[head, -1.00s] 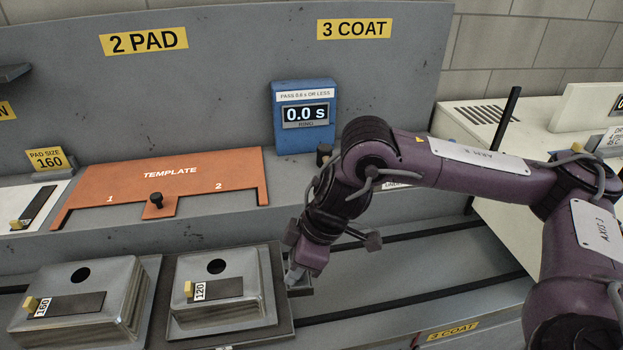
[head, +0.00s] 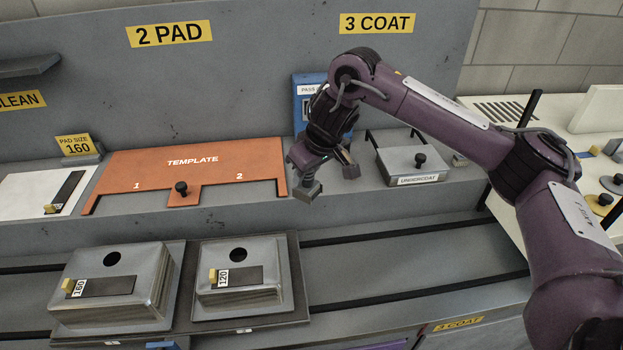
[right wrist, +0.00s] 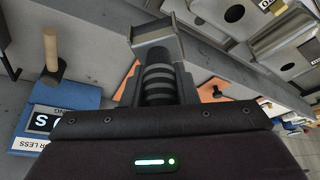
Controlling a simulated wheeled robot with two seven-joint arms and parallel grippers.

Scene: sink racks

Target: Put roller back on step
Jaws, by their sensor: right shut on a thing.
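My right gripper (head: 312,166) points down in front of the blue timer, above the step (head: 350,210). It is shut on a small grey piece with a dark ribbed neck, which I take to be the roller (head: 308,190). The roller hangs in the air near the right end of the orange template. In the right wrist view it shows as a grey block (right wrist: 155,42) over black rings. My left gripper is out of view.
The orange template (head: 130,168) lies on the step, with the undercoat tray (head: 415,163) to the right. A wooden-handled tool (right wrist: 50,50) is near the blue timer (right wrist: 70,100). The rails at right are clear.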

